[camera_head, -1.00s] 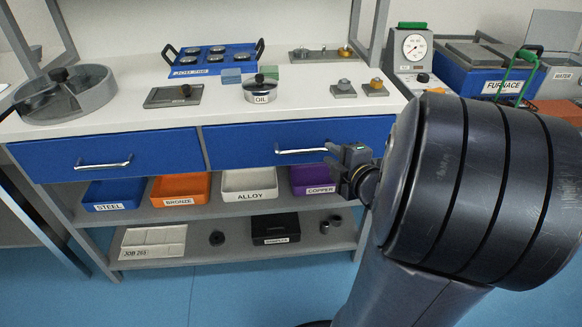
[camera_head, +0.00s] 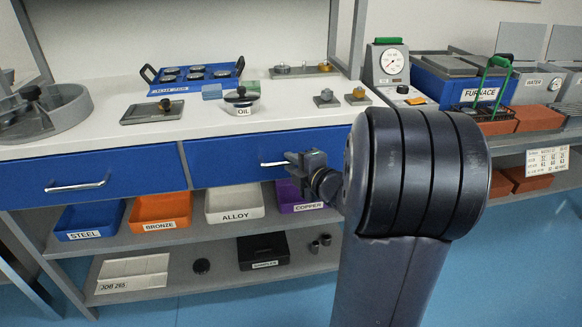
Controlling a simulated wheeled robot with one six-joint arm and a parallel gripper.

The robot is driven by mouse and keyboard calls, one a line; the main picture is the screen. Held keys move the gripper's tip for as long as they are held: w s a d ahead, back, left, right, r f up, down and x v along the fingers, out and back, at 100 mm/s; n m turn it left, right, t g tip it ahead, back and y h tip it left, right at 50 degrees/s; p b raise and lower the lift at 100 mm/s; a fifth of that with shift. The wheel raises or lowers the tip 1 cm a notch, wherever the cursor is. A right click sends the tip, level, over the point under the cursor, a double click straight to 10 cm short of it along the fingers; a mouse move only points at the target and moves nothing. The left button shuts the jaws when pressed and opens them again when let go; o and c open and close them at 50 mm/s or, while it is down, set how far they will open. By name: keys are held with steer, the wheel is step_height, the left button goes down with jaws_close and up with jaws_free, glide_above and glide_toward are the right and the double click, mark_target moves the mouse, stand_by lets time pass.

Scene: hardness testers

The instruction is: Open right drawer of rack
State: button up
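The rack's right drawer (camera_head: 225,170) has a blue front that looks flush with the left drawer (camera_head: 120,172), so it appears closed. Its silver bar handle (camera_head: 271,164) shows only at its left end. My gripper (camera_head: 292,160) is in front of the handle's right part and hides it. I cannot tell whether the fingers are around the handle or only in front of it. The finger gap is too small and dark to read. My thick dark arm hides the drawer front's right end.
The worktop (camera_head: 105,105) above holds an oil pot (camera_head: 241,103), a blue tray (camera_head: 195,78) and small blocks. Below, a shelf holds open bins, including a purple copper bin (camera_head: 290,194). A furnace (camera_head: 470,82) stands at right. Blue floor is clear in front.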

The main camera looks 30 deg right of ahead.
steer(key=shift+w, duration=0.5)
jaws_close()
steer(key=shift+f, duration=0.1)
